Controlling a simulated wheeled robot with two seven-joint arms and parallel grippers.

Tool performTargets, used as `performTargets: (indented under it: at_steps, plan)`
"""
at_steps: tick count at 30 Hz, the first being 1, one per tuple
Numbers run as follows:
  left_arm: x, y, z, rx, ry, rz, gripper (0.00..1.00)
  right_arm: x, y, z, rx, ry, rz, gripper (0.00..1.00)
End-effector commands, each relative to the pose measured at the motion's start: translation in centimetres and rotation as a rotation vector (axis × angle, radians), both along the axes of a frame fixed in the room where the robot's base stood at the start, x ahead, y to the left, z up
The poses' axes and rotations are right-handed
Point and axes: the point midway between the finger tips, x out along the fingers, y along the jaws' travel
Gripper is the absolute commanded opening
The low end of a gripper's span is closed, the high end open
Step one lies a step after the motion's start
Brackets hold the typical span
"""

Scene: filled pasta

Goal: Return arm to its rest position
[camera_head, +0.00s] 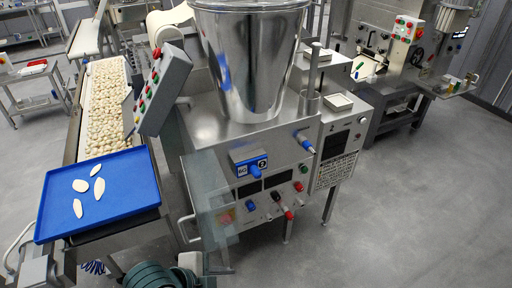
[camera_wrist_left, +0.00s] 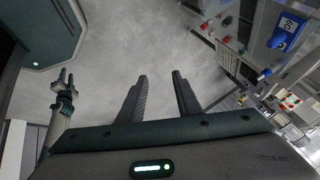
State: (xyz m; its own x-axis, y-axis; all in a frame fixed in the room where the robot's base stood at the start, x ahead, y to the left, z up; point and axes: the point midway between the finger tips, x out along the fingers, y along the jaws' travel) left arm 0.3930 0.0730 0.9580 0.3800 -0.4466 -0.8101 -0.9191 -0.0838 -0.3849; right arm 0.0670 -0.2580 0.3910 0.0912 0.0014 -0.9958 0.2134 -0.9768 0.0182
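My left gripper (camera_wrist_left: 160,92) shows large in the left wrist view. Its two dark fingers stand apart with only grey floor between them, so it is open and empty. What looks like my right gripper (camera_wrist_left: 63,82) shows small at the left of the left wrist view. Its two short fingers look parted, with nothing seen between them. In the head view only a dark green arm part of mine shows at the bottom edge, and neither gripper can be made out there.
A steel filling machine (camera_head: 250,150) with a hopper stands close at the centre. A blue tray (camera_head: 125,205) with several pasta pieces (camera_head: 80,186) sits at the end of a conveyor full of pasta (camera_head: 105,110). Open floor (camera_head: 410,210) lies to the right.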

Motion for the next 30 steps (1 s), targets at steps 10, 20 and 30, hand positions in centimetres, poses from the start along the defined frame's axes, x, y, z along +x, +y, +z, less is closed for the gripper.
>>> performTargets:
  at_steps: [10, 20, 30]
  plan:
    - [-5.3, 7.3, -6.3, -0.121, 0.282, 0.745, 0.31, 0.0, 0.1, 0.0, 0.001, 0.000, 0.000, 0.31]
    - [-10.5, 12.8, -9.6, -0.128, 0.392, 1.160, 0.31, 0.0, 0.4, 0.0, 0.004, 0.000, -0.002, 0.31]
    - [-12.6, 15.2, -14.0, -0.107, 0.432, 1.341, 0.31, 0.0, 0.4, -0.5, 0.004, 0.000, -0.001, 0.31]
